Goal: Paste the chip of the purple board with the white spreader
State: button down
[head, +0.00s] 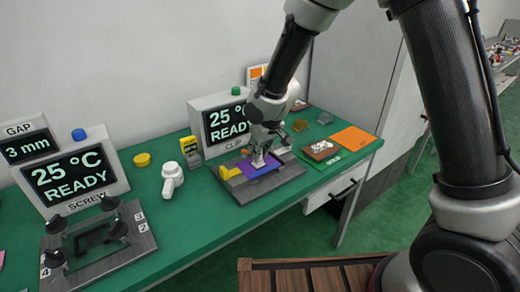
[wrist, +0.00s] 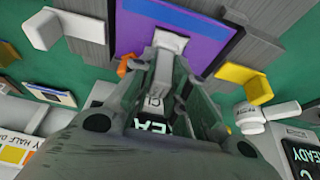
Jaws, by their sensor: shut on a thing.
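The purple board (head: 252,171) lies on a grey fixture (head: 287,172) on the green table. In the wrist view the purple board (wrist: 205,32) spans the top, under the spreader's tip. My gripper (head: 262,146) is above the board and points down. In the wrist view my gripper (wrist: 162,88) is shut on the white spreader (wrist: 170,42). In the head view the white spreader (head: 258,160) shows just below the fingers.
A yellow clip (head: 230,172) sits at the fixture's left. A display box (head: 222,122) reading 25 °C READY stands behind it. A brown tray (head: 319,150) and orange sheet (head: 353,138) are right. A screw fixture (head: 135,245) is far left.

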jog(key=shift+s+a, duration=0.4)
jog(key=shift+a, duration=0.15)
jog(key=shift+w+d+f, duration=0.1)
jog(key=shift+w+d, duration=0.05)
jog(key=shift+d, duration=0.4)
jog(key=shift+w+d, duration=0.1)
jog(key=shift+d, duration=0.45)
jog(key=shift+s+a+f, duration=0.1)
jog(key=shift+s+a, duration=0.45)
jog(key=shift+a, duration=0.35)
jog(key=shift+w+a, duration=0.15)
jog(key=shift+w, duration=0.15)
jog(key=shift+w+d, duration=0.2)
jog(key=shift+d, duration=0.35)
jog(key=shift+w+d, duration=0.15)
jog(key=shift+d, duration=0.35)
jog(key=shift+s+a, duration=0.4)
jog(key=shift+a, duration=0.3)
jog(key=shift+s+a, duration=0.15)
jog(key=shift+s, duration=0.15)
